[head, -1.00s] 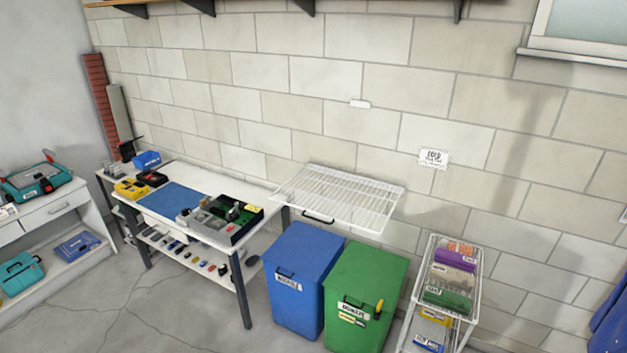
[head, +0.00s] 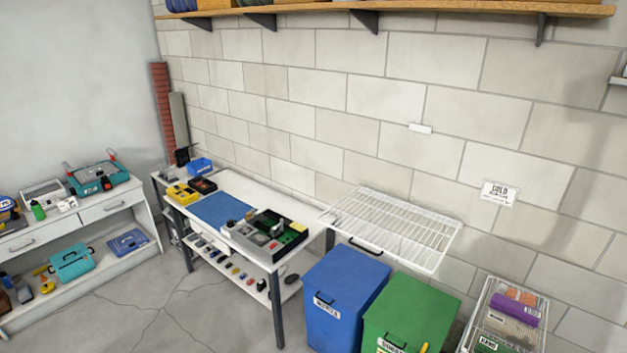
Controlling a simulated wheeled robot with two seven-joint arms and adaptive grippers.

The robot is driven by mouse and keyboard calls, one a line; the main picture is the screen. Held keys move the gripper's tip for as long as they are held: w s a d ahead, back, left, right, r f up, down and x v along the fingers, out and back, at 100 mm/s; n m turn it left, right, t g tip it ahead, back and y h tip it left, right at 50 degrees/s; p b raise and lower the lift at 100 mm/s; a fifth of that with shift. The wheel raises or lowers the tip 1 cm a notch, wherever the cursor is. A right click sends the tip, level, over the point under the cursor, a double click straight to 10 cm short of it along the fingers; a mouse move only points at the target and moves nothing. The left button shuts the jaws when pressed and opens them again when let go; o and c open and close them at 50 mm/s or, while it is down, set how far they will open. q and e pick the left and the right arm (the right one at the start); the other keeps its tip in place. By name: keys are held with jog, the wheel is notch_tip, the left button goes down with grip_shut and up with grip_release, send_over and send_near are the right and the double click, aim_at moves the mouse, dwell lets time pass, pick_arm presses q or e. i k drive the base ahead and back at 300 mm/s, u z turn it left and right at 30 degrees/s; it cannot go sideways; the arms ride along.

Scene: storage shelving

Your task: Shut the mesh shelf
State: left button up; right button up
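The mesh shelf (head: 392,228) is a white wire rack on the block wall, right of the middle in the head view. It sticks out from the wall, roughly level, above the blue and green bins. A dark handle (head: 366,246) shows at its front left edge, though I cannot tell whether it belongs to the shelf or to the bin behind. Nothing lies on the shelf. Neither of my grippers shows in the head view.
A blue bin (head: 345,296) and a green bin (head: 411,318) stand below the shelf. A workbench (head: 277,180) with tools stands to the left. A white wire cart (head: 479,303) stands at the right. Bare floor (head: 180,310) lies in front of the bench.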

aim_at(382, 251)
jog(key=u, duration=0.5)
jog(key=i, duration=1.4)
jog(key=z, duration=1.05)
jog(key=i, duration=0.65)
jog(key=z, duration=0.75)
